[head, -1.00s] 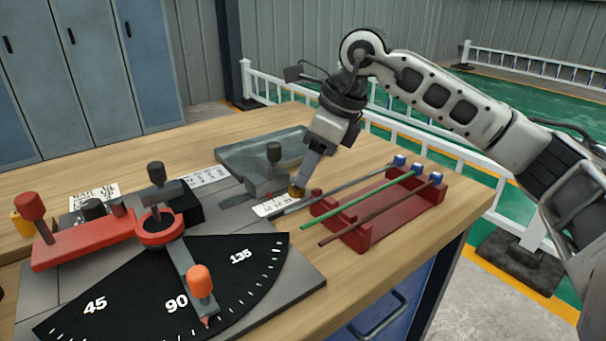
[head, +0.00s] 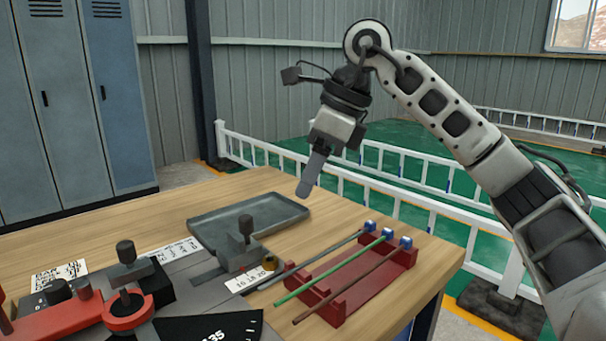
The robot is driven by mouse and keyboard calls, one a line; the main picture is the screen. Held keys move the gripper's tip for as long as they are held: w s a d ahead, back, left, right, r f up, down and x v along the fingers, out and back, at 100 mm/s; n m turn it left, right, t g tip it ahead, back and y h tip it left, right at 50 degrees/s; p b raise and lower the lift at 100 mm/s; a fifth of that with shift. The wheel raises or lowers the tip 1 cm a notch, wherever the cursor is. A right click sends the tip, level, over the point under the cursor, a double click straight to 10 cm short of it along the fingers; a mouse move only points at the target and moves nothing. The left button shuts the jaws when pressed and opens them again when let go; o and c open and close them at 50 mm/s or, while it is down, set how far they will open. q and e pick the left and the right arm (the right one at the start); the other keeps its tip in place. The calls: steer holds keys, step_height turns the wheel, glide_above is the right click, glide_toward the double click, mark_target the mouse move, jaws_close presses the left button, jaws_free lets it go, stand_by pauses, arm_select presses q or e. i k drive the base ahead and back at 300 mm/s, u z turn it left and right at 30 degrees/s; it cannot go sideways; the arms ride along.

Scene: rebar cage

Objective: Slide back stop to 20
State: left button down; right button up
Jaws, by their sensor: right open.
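The back stop (head: 240,252) is a grey block with a dark upright knob (head: 246,228), at the right end of the bending jig, beside a grey tray. A small white scale label (head: 249,281) with several numbers, the last looking like 20, lies in front of it. A brass-coloured piece (head: 269,262) shows at the block's right side. My right gripper (head: 306,190) hangs in the air above and right of the stop, fingers pointing down, holding nothing and apart from the stop. My left gripper is out of the picture.
A red rack (head: 337,311) holds a grey, a green (head: 330,268) and a brown rod with blue ends, right of the stop. The grey tray (head: 290,207) lies behind it. The red lever (head: 60,325) and black angle dial (head: 215,326) are at lower left. Bare wood surrounds the rack's right.

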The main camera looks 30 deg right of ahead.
mark_target(240, 252)
steer(key=k, duration=1)
